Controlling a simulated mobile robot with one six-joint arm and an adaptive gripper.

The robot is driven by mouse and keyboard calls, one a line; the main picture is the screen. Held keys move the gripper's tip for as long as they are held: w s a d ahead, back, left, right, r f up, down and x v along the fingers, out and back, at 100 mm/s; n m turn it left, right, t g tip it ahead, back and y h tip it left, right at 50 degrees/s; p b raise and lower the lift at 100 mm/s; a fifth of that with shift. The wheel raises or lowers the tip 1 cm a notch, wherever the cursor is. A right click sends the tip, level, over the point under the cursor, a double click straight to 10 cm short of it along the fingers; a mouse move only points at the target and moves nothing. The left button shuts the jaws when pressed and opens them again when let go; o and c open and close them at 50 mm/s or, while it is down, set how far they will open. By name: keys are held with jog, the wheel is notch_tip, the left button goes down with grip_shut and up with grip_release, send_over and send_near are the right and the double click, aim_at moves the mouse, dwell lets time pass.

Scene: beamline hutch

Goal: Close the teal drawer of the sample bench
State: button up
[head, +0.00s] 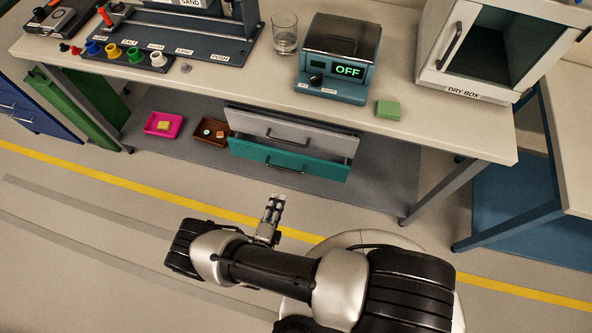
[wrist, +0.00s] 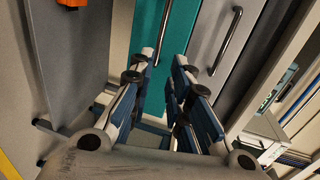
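The teal drawer (head: 318,166) is the lower of two drawers under the sample bench (head: 215,85), with a dark bar handle (head: 284,168). Its front (wrist: 184,36) also shows upright in the wrist view, beyond my fingers. I cannot tell how far it stands out from the bench. My gripper (head: 272,206) is in front of and below the drawer in the head view, apart from it. In the wrist view its two fingers (wrist: 165,58) are spread with nothing between them. They hide the near part of the teal front.
The grey drawer (head: 300,133) with its own handle is directly above. A pink tray (head: 150,130) and a brown tray (head: 200,137) are on the lower shelf (head: 385,178) to the left. A bench leg (head: 440,195) stands at right. The floor before the drawers is clear.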

aim_at(289, 170)
jog(key=b+x, duration=0.3)
jog(key=x, duration=1.2)
jog(key=shift+r, duration=0.1)
grip_shut()
